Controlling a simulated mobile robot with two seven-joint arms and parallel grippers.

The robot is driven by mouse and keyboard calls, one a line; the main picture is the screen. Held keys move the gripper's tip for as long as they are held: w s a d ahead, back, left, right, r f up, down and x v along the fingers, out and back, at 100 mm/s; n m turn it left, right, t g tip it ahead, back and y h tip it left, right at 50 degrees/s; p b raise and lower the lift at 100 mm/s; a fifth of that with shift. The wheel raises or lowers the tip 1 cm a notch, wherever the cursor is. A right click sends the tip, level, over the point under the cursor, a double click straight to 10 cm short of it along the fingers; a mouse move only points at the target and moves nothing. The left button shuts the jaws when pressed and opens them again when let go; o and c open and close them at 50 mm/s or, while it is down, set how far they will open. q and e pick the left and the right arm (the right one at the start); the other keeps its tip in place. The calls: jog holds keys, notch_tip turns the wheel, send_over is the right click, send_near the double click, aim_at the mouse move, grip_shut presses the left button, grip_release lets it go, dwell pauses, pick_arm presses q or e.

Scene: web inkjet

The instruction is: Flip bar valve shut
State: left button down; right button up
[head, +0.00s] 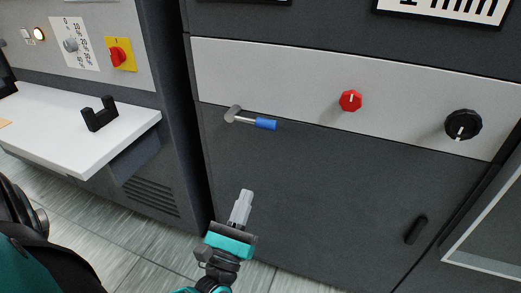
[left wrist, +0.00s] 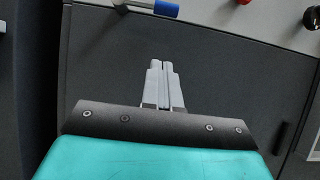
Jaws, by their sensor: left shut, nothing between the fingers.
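My right gripper is not in view.
A red knob (head: 350,101) and a black dial (head: 463,125) sit on the light strip to the right. A black handle (head: 416,230) is lower right. A white shelf (head: 60,120) with a black bracket (head: 100,114) juts out at left. The cabinet front around my gripper is clear.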

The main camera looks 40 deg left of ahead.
pick_arm(q)
jog(key=shift+w+r, duration=0.1)
jog(key=s+r+x, duration=0.1)
jog(key=r+x, duration=0.1)
jog(key=x, duration=1)
jog(key=shift+d+r+p, duration=0.15)
jog(key=shift+r+p, duration=0.3)
jog(key=shift+w, duration=0.1)
